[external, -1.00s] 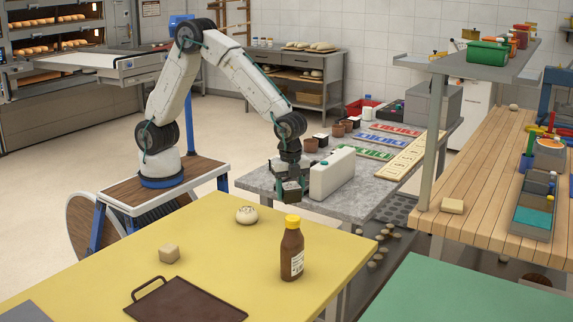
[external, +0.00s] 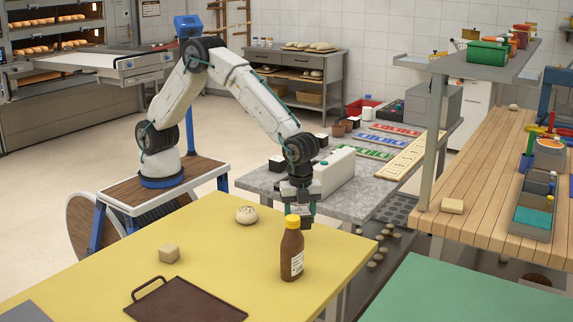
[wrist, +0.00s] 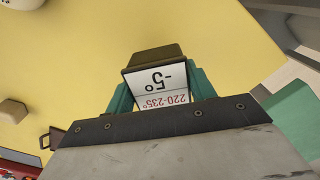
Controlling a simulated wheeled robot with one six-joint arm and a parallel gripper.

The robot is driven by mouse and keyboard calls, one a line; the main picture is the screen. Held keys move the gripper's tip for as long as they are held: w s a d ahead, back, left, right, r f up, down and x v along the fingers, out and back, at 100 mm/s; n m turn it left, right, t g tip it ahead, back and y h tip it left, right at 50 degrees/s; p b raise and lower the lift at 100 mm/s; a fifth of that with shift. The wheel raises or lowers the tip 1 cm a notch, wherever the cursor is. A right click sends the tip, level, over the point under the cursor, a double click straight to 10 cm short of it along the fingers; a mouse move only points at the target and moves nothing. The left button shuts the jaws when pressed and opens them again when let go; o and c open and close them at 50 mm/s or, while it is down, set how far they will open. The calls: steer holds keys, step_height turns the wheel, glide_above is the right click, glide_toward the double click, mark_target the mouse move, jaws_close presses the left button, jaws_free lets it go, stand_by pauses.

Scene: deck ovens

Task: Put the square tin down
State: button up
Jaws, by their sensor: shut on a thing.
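My gripper (external: 299,208) hangs over the far right part of the yellow table (external: 215,225), behind the sauce bottle in the external view. In the wrist view, its teal fingers (wrist: 160,88) are shut on the square tin (wrist: 153,58). Yellow tabletop shows around and beyond the tin in that view. In the external view the tin is small, dark and partly hidden by the bottle's cap, so its height above the table is hard to tell.
The brown bottle with yellow cap (external: 292,255) stands close to my gripper. Yellow surface between bun and bottle is clear.

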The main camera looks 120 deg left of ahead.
steer(key=shift+f, duration=2.2)
steer(key=shift+f, duration=0.15)
steer(key=o, duration=1.1)
